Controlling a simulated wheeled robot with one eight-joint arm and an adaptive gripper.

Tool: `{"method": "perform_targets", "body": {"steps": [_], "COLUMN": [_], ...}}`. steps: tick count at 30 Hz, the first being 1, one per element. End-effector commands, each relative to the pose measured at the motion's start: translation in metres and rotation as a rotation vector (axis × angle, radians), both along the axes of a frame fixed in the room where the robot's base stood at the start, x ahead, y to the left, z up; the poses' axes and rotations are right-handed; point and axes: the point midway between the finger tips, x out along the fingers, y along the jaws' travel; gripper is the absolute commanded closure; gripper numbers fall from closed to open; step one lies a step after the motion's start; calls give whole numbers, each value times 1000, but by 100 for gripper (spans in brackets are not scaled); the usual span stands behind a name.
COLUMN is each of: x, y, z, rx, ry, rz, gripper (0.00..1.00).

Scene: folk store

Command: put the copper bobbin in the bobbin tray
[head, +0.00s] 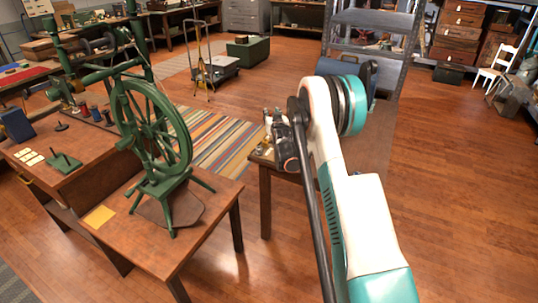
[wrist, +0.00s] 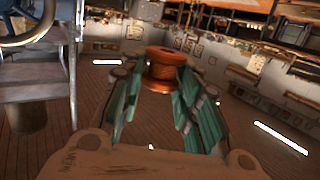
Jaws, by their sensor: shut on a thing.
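The copper bobbin (wrist: 164,68), a reddish-orange spool with wide flanges, is between the fingertips of my gripper (wrist: 160,86) in the wrist view. The teal finger pads are closed on its sides, and it is held in the air. In the head view my arm hides most of the gripper and I cannot make out the bobbin. Several dark and coloured spools (head: 95,114) stand on the left workbench behind the green spinning wheel. I cannot tell whether they stand in the bobbin tray.
The green spinning wheel (head: 150,130) stands tall on the left workbench (head: 150,255). A small table (head: 264,172) with small items is partly behind my arm. A striped rug (head: 225,145) lies between them. Open wood floor (head: 455,170) is on the right.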

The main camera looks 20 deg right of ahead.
Motion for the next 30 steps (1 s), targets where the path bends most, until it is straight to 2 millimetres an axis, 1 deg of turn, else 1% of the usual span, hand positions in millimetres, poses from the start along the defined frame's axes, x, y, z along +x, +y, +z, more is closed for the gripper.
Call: {"method": "perform_targets", "body": {"steps": [1, 5, 15, 18, 22, 28, 30], "x": [1, 2, 1, 1, 1, 1, 1], "y": [-3, -4, -3, -3, -3, -3, -3], "z": [-6, -28, -112, -134, -152, -163, -169], "rx": [1, 0, 0, 0, 0, 0, 0], "ry": [0, 0, 0, 0, 0, 0, 0], "rz": [-3, -4, -3, -3, -3, -3, -3], "gripper": [92, 92, 92, 92, 92, 92, 92]}}
